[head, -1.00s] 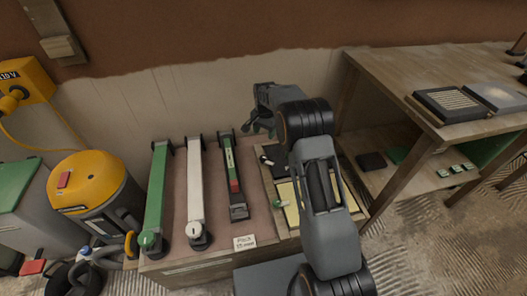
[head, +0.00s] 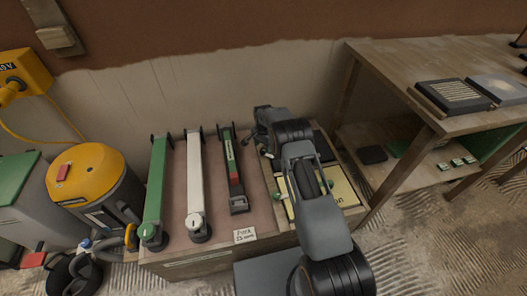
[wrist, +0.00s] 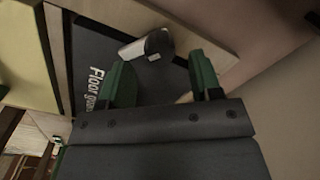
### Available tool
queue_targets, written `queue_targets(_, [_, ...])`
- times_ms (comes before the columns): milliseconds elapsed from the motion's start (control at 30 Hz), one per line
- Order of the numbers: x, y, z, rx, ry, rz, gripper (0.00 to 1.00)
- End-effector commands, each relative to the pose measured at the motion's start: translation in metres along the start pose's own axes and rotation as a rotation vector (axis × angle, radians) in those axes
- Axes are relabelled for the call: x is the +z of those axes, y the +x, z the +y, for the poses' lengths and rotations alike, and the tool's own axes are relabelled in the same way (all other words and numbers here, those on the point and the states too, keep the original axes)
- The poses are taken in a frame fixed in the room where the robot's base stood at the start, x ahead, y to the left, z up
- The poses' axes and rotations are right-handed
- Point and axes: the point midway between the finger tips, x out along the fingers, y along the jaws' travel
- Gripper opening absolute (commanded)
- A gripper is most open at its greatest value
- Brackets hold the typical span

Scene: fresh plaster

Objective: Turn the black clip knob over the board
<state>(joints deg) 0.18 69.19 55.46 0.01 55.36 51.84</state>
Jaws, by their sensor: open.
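My gripper (wrist: 163,80) is open in the wrist view, its two green fingers apart on either side of the picture's middle. The clip knob (wrist: 157,44), with a black round end and a pale lever, shows just beyond the gap between them, apart from both. It lies over a dark board (wrist: 90,48) with white lettering that starts "Floor". In the head view my gripper (head: 257,146) is low at the left rear of the board holder (head: 352,208). My arm covers much of the holder there, and I cannot make out the black knob.
A yellow board (head: 343,192) with a green knob (head: 277,197) lies in the holder's front part. Green (head: 157,190), white (head: 195,180) and dark (head: 238,200) long tools lie to the left. A wooden bench (head: 400,70) stands close on the right.

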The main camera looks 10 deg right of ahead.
Motion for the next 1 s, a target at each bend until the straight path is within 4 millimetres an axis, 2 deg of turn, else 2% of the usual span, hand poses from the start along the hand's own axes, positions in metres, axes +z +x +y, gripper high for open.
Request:
queue_targets(100, [0.0,0.016,0.0,0.001,0.0,-0.001,0.58])
queue_targets(233, [0.0,0.024,0.0,0.0,-0.001,0.0,0.58])
queue_targets(667, [0.0,0.029,0.0,0.0,-0.001,0.0,0.58])
queue_targets(1000, [0.0,0.028,0.0,0.0,-0.001,0.0,0.25])
